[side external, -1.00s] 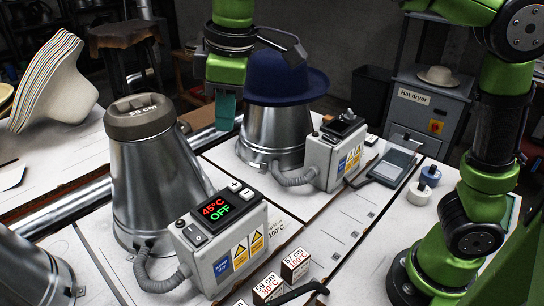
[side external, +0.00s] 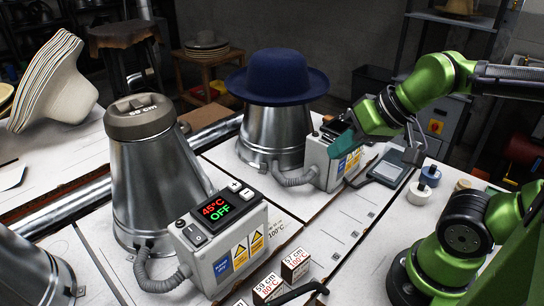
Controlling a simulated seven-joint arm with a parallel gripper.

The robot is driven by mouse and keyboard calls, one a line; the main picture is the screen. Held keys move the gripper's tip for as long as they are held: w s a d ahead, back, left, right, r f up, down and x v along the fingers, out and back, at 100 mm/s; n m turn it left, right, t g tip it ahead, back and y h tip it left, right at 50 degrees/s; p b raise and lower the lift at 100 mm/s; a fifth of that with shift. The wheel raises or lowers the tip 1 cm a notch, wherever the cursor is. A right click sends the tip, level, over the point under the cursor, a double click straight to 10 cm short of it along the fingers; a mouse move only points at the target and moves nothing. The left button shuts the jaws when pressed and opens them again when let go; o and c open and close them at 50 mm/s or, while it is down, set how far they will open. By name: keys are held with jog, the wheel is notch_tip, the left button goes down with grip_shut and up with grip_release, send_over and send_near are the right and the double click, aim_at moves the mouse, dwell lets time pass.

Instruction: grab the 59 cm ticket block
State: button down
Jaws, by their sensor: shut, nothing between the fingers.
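The 59 cm ticket block (side external: 268,289) is a small white cube with printed text, on the white bench at the bottom centre, beside the 57 cm block (side external: 295,265). Another block's top edge (side external: 240,303) just shows at the bottom border. My gripper (side external: 340,144) has teal fingers and is shut and empty, in front of the right control box, well above and to the right of the blocks. No ticket block is between its fingers.
A black bar (side external: 300,292) lies close to the 59 cm block. A control box (side external: 230,255) reading 45°C OFF stands left of the blocks, near a metal cone (side external: 150,190). A blue hat (side external: 277,77) sits on the second cone. Bench right of the blocks is largely clear.

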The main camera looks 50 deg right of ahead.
jog(key=c, duration=0.7)
grip_release()
jog(key=m+g, duration=0.7)
jog(key=m, duration=0.7)
send_over(268, 285)
jog(key=d, duration=0.2)
notch_tip(268, 285, down, 8)
jog(key=f, duration=0.5)
jog(key=a+f, duration=0.1)
jog(key=f, duration=0.4)
jog(key=a+f, duration=0.1)
jog(key=f, duration=0.4)
jog(key=shift+a+f, duration=0.15)
jog(key=shift+f, duration=0.2)
